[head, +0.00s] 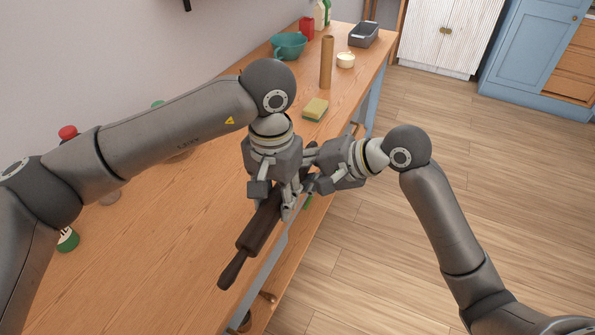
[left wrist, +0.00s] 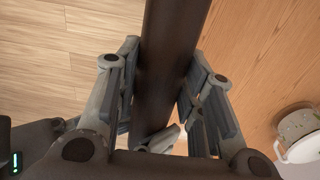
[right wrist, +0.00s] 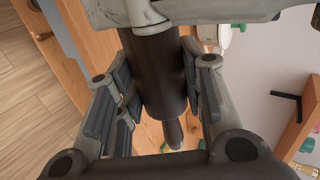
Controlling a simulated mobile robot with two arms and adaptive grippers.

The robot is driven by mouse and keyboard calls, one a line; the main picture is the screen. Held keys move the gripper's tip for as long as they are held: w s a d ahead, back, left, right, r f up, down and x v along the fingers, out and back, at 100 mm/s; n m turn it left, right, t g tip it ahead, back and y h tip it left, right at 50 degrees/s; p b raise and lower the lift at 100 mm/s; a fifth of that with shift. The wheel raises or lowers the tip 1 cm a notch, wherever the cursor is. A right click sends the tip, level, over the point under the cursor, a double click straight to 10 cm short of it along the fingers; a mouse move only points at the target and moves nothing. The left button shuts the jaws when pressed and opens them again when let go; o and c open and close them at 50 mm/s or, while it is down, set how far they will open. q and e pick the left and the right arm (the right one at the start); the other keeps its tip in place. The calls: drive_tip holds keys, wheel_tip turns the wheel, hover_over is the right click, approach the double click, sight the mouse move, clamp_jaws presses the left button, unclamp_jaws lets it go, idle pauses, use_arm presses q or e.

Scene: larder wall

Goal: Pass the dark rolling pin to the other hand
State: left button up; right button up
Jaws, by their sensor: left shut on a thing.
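The dark rolling pin (head: 259,228) is held in the air over the table's front edge, tilted, with one handle pointing to the lower left in the head view. My left gripper (head: 287,207) is shut on its barrel, and the left wrist view (left wrist: 165,75) shows the barrel between the pads. My right gripper (head: 313,183) is at the pin's far end. In the right wrist view its fingers (right wrist: 160,95) lie on either side of the barrel (right wrist: 160,75); whether both pads press on it is unclear. The far handle (right wrist: 173,133) shows beyond them.
The floor (head: 480,190) at right is clear. My two grippers are very close together.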

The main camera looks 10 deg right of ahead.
drive_tip(key=c, duration=0.5)
use_arm(q)
drive_tip(key=o, duration=1.3)
use_arm(e)
drive_tip(key=shift+r, duration=0.1)
